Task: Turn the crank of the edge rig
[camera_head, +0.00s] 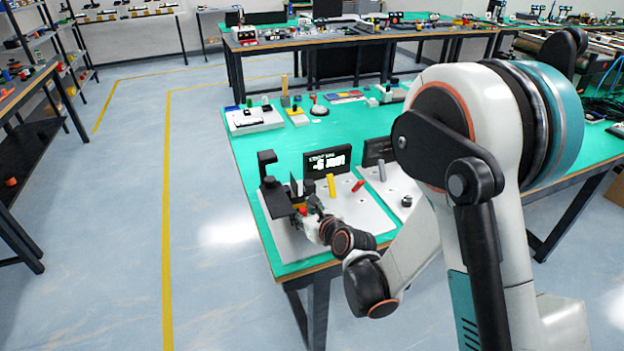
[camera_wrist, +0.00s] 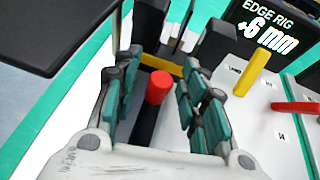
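The edge rig is a white board (camera_head: 343,214) with a black display (camera_head: 327,160); the display reads "EDGE RIG +6 mm" in the wrist view (camera_wrist: 268,28). A red knob (camera_wrist: 159,86) on a black bar (camera_wrist: 143,124) looks like the crank handle. It also shows in the head view (camera_head: 303,211). My gripper (camera_wrist: 160,78) is open, with its fingers on either side of the red knob and visible gaps to it. In the head view my gripper (camera_head: 308,207) is low over the board's left part. The crank's pivot is hidden.
A yellow post (camera_head: 331,186) and a red lever (camera_head: 358,186) stand right of my gripper. A black plate (camera_wrist: 55,30) overhangs at the left. A second white board with a display (camera_head: 378,151) adjoins on the right. The green table's left edge (camera_head: 243,190) is close.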

